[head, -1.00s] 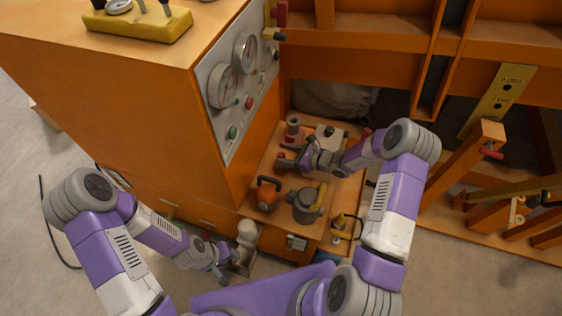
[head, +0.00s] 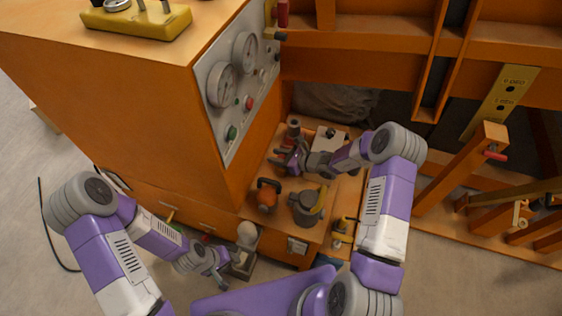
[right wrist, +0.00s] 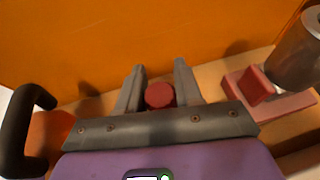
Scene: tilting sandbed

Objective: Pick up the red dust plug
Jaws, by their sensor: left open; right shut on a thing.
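The red dust plug (right wrist: 160,95) shows as a round red end between the two grey fingers of my right gripper (right wrist: 158,84) in the right wrist view. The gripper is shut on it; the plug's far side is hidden. In the head view my right gripper (head: 279,157) is above the orange shelf, close to the cabinet's side; the plug is too small to make out there. My left gripper (head: 222,278) is open and empty, low in front of the cabinet.
A grey cylinder (head: 293,129) with a red block (right wrist: 275,95) at its base stands behind my right gripper. An orange-and-black item (head: 267,194) and a grey pot with a yellow handle (head: 306,206) stand nearer on the shelf. The orange cabinet (head: 110,100) rises at left.

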